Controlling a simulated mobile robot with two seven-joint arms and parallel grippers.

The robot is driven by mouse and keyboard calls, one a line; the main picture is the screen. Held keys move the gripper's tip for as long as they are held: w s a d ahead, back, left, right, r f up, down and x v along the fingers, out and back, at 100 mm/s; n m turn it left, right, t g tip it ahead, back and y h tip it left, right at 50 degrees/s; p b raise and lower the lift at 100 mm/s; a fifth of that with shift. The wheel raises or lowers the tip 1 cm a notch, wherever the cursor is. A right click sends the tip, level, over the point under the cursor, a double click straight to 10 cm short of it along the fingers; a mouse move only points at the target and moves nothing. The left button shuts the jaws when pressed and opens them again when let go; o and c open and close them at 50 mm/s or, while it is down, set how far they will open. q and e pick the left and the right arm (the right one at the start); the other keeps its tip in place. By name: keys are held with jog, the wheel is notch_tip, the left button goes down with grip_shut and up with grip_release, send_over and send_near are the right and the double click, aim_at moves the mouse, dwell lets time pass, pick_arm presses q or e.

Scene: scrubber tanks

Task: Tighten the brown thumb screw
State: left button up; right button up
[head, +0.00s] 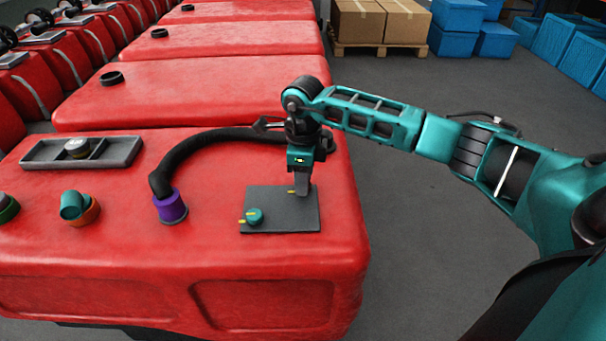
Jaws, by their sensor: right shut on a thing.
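My right gripper (302,188) points straight down over the back right part of a dark grey plate (281,224) on the red tank. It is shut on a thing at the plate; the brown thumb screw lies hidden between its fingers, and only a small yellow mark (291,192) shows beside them. A teal thumb screw (255,216) with yellow marks beside it sits at the front left of the same plate, apart from the gripper. My left gripper is not in view.
A black hose (205,145) with a purple collar (171,206) arches behind my right gripper. Left of it are a teal elbow on an orange ring (78,208) and a grey tray (44,155) with a round part. The red tank's (150,255) front top is clear.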

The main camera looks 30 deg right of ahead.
jog(key=m+p, duration=0.1)
jog(key=m, duration=0.3)
jog(key=shift+d+r+m, duration=0.1)
jog(key=shift+r+m, duration=0.05)
jog(key=shift+m, duration=0.25)
jog(key=m+p, duration=0.1)
jog(key=m, duration=0.1)
jog(key=shift+w+m, duration=0.1)
jog(key=shift+m, duration=0.2)
jog(key=shift+m+p, duration=0.55)
jog(key=shift+m, duration=0.35)
jog(key=shift+m+p, duration=0.45)
jog(key=shift+m, duration=0.65)
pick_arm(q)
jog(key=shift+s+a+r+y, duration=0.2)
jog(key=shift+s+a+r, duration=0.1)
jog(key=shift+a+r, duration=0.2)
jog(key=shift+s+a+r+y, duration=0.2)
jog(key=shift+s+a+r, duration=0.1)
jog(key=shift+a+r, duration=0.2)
pick_arm(e)
jog(key=shift+m, duration=0.8)
pick_arm(q)
jog(key=shift+p, duration=0.3)
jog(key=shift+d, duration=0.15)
pick_arm(e)
jog(key=shift+w, duration=0.1)
jog(key=o, duration=1.1)
jog(key=shift+c, duration=0.2)
